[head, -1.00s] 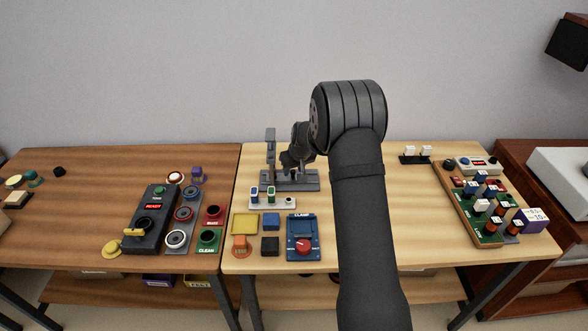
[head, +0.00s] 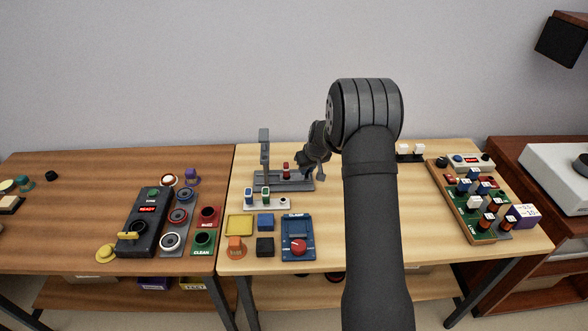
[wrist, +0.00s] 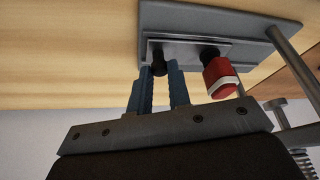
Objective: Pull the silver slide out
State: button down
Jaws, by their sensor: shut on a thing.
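The silver slide (wrist: 188,50) is a flat bright plate on a grey base (wrist: 165,18) in the wrist view. A black knob (wrist: 157,62) stands at one end of it. The blue fingers of my gripper (wrist: 159,74) are closed around this knob. A red and white piece (wrist: 219,78) stands on the slide beside the knob. In the head view my gripper (head: 319,174) is at the right end of the grey stand (head: 265,184), and the red piece (head: 286,168) shows to its left. The slide itself is too small to make out there.
A white rack with vials (head: 283,203) and a blue device (head: 297,228) lie in front of the stand. The table right of the stand is partly hidden by my arm.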

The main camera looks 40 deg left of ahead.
jog(key=shift+w+d, duration=0.35)
jog(key=shift+w, duration=0.05)
jog(key=c, duration=1.3)
grip_release()
jog(key=shift+d, duration=0.1)
jog(key=shift+c, duration=0.2)
jog(key=shift+r, duration=0.15)
jog(key=shift+s+r, duration=0.1)
jog(key=shift+r, duration=0.2)
jog(key=v, duration=1.6)
jog(key=shift+d+r, duration=0.15)
jog(key=shift+d, duration=0.1)
